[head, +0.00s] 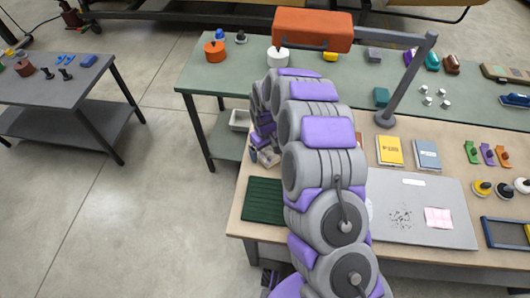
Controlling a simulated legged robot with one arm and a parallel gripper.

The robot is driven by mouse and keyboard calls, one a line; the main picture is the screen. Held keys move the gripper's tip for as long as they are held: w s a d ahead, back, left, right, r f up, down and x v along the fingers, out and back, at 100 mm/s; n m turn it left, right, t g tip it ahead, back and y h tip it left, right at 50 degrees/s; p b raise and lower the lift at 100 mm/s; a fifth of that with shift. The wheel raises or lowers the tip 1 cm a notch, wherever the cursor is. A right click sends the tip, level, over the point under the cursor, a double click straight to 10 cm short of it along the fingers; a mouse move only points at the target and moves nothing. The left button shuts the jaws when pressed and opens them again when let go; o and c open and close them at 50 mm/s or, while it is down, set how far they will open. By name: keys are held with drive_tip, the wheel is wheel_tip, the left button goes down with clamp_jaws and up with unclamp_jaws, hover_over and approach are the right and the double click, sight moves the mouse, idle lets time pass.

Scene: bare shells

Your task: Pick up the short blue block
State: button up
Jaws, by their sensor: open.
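A small blue block (88,61) lies near the back right of the dark grey table on the left; it is too small to tell whether it is the short one. A teal block (381,97) is on the right worktop, beside the lamp-like post. My gripper (266,157) shows small and partly hidden behind my own arm, by the left edge of the tan table. Its jaws are open, and I see nothing held in them. It is well apart from the blue block, with open floor between the two tables.
The dark grey table (62,92) also holds dark pegs and a brown pot. The green bench (200,78) carries an orange pot, a white pot and other small items. A grey post (390,100) with an arm rises from the tan table. Bare concrete floor lies between tables.

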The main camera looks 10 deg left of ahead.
drive_tip(key=shift+r, duration=0.1)
drive_tip(key=c, duration=1.3)
drive_tip(key=shift+r, duration=0.1)
drive_tip(key=shift+r, duration=0.65)
wheel_tip(320, 180, up, 2)
drive_tip(key=shift+r+p, duration=0.1)
drive_tip(key=shift+p, duration=0.4)
drive_tip(key=s+d, duration=0.2)
drive_tip(key=s, duration=0.2)
drive_tip(key=s+d+r+p, duration=0.1)
drive_tip(key=s+d, duration=0.1)
drive_tip(key=s, duration=0.3)
drive_tip(key=s+d, duration=0.2)
drive_tip(key=s, duration=0.3)
drive_tip(key=shift+s+d+r+p, duration=0.15)
drive_tip(key=shift+s+d+p, duration=0.1)
drive_tip(key=shift+d+p, duration=0.1)
